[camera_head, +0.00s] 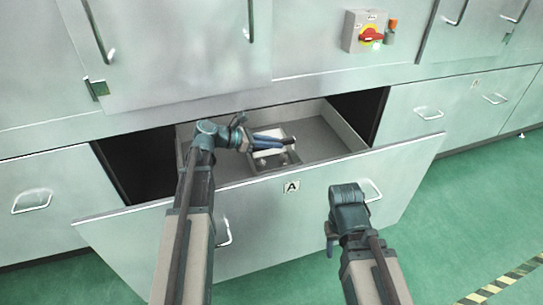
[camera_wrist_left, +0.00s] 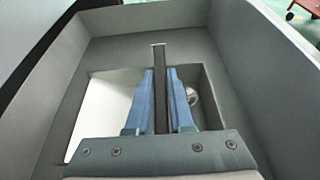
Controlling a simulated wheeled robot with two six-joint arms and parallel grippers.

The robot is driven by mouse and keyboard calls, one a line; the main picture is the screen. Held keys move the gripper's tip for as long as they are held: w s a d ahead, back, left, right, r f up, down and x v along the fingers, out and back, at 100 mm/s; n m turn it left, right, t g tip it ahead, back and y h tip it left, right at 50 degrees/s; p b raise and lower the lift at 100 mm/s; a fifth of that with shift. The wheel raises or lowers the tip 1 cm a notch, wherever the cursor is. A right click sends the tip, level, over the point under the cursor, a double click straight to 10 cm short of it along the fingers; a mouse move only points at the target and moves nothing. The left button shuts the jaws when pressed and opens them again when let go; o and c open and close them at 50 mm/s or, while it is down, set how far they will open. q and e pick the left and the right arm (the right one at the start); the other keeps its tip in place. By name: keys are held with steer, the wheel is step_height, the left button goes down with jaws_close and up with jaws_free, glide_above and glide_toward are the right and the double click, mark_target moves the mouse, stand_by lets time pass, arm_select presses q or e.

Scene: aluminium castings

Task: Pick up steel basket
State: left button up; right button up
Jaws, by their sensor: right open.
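The steel basket (camera_head: 262,167) is a small grey open-topped box inside the open drawer marked A (camera_head: 322,137). It holds a white piece and a small shiny round piece. In the left wrist view a thin dark upright strip of the basket (camera_wrist_left: 159,58) runs between the two blue fingers. My left gripper (camera_head: 276,144) reaches into the drawer over the basket, and its fingers lie close against both sides of this strip. My right gripper (camera_head: 331,243) is open and empty in front of the drawer front, pointing down. Its fingers are partly hidden.
The drawer front (camera_head: 262,205) is tilted outward, with handles on it. Closed drawers flank it on both sides. A red rotary switch (camera_head: 371,34) sits on the cabinet above. The drawer floor right of the basket is bare. Green floor (camera_head: 445,230) is clear at the right.

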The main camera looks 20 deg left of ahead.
arm_select(q)
jaws_close()
stand_by(0.9)
steer(key=shift+r, duration=0.1)
step_height(320, 180, up, 4)
steer(key=p, duration=0.3)
steer(key=shift+p, duration=0.4)
steer(key=s+a, duration=1)
steer(key=a, duration=0.5)
steer(key=shift+f, duration=0.35)
